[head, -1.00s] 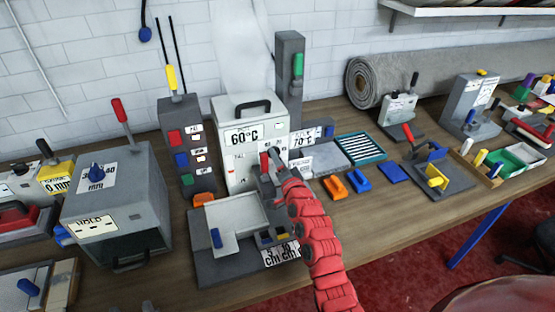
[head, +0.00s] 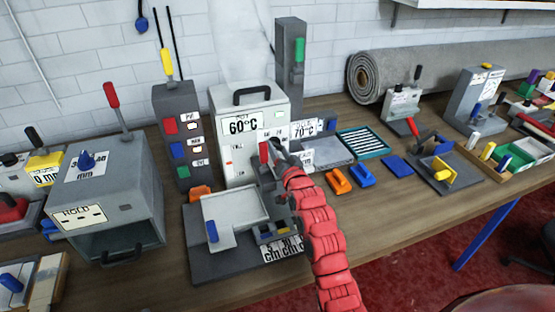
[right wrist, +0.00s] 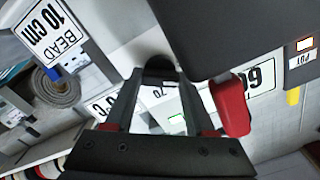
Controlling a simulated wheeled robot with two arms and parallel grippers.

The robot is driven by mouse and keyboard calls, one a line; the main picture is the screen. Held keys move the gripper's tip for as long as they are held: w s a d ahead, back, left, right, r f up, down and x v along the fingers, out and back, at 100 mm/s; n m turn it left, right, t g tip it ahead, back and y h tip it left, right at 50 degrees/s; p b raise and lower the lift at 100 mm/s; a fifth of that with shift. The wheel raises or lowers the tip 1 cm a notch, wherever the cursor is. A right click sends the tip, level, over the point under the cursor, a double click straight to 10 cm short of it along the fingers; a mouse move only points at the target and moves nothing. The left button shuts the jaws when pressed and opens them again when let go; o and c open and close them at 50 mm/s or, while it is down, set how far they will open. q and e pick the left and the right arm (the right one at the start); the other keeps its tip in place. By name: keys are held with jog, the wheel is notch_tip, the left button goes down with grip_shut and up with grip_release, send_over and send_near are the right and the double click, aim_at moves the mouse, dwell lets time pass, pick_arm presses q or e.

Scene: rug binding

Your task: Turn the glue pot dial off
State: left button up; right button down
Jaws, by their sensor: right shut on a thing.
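The glue pot (head: 235,165) is a white box with a black top handle and a "60°C" label, on the bench at the middle of the head view. My right gripper (head: 277,146) is at its front right corner, hiding that part of the front. In the right wrist view, the gripper (right wrist: 158,80) is shut on a dark rounded knob (right wrist: 158,62), which looks like the dial; its setting cannot be read. A red lever (right wrist: 230,106) is just beside the right finger; it also shows in the head view (head: 264,153). My left gripper is not in view.
A grey fixture with a white tray (head: 235,212) stands in front of the pot. A grey post with a green handle (head: 291,60) rises behind it. Orange (head: 338,182) and blue (head: 362,177) blocks lie to the right. A grey button tower (head: 178,130) stands left.

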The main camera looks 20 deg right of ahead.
jog(key=n+b, duration=0.1)
jog(key=b, duration=0.1)
jog(key=n+b, duration=0.2)
jog(key=shift+f+n+b, duration=0.3)
jog(key=shift+f+b, duration=0.05)
jog(key=shift+r+n+b, duration=0.15)
jog(key=shift+n+b, duration=1.05)
jog(key=shift+r+n+b, duration=0.1)
jog(key=shift+n+b, duration=0.25)
jog(key=shift+n, duration=0.05)
jog(key=shift+r, duration=0.1)
jog(key=shift+c, duration=1.2)
grip_release()
jog(key=shift+d, duration=0.1)
